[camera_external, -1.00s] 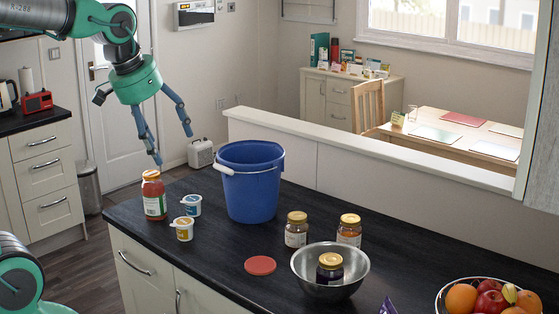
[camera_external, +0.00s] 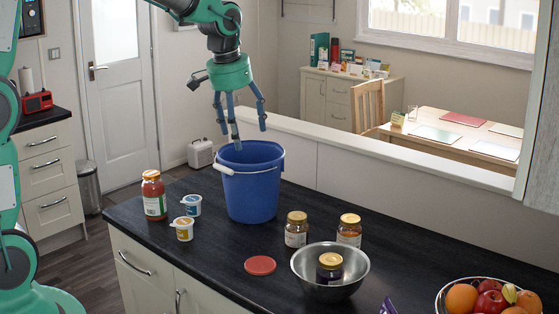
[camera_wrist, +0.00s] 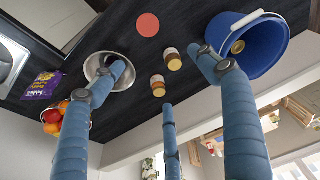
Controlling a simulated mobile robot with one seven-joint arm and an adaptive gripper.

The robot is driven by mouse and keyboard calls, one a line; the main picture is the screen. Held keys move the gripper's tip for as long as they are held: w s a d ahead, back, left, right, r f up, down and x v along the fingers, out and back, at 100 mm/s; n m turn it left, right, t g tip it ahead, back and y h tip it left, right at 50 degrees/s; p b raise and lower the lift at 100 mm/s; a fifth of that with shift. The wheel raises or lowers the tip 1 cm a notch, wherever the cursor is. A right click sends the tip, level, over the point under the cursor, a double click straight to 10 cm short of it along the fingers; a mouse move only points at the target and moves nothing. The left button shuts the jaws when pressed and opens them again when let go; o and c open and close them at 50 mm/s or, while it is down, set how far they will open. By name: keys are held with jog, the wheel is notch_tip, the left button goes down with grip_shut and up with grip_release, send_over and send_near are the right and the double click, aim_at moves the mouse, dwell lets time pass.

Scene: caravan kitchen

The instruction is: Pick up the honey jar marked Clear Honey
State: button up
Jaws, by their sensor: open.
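Two gold-lidded jars stand on the dark counter right of the bucket: a left jar (camera_external: 296,231) and an amber right jar (camera_external: 348,231). Both also show in the wrist view (camera_wrist: 173,60) (camera_wrist: 158,86). A dark jar (camera_external: 329,268) sits in a steel bowl (camera_external: 358,276). In the wrist view a gold lid (camera_wrist: 238,47) shows inside the blue bucket (camera_external: 250,190); the external view hides it. The labels are too small to read, so I cannot tell which is Clear Honey. My gripper (camera_external: 243,134) is open and empty, fingers pointing down above the bucket's rim.
A red sauce jar (camera_external: 153,196) and two small pots (camera_external: 191,205) (camera_external: 183,229) stand left of the bucket. A red disc (camera_external: 260,265) lies near the bowl. A fruit bowl (camera_external: 440,303) is at front right. A low wall (camera_external: 310,135) runs behind the counter.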

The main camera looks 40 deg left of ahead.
jog(key=w+d+f+g+p, duration=0.1)
jog(key=w+f+p, duration=0.2)
jog(key=w+f, duration=0.75)
jog(key=g+p, duration=0.1)
jog(key=p, duration=0.1)
send_over(297, 216)
jog(key=shift+n, duration=0.4)
notch_tip(297, 216, down, 11)
jog(key=shift+s+f, duration=0.15)
jog(key=shift+f, duration=0.45)
jog(key=shift+f, duration=0.15)
jog(key=shift+f+p, duration=0.45)
jog(key=shift+f, duration=3.7)
jog(key=shift+w+f+p, duration=0.2)
jog(key=shift+f+p, duration=0.2)
jog(key=shift+f, duration=2.2)
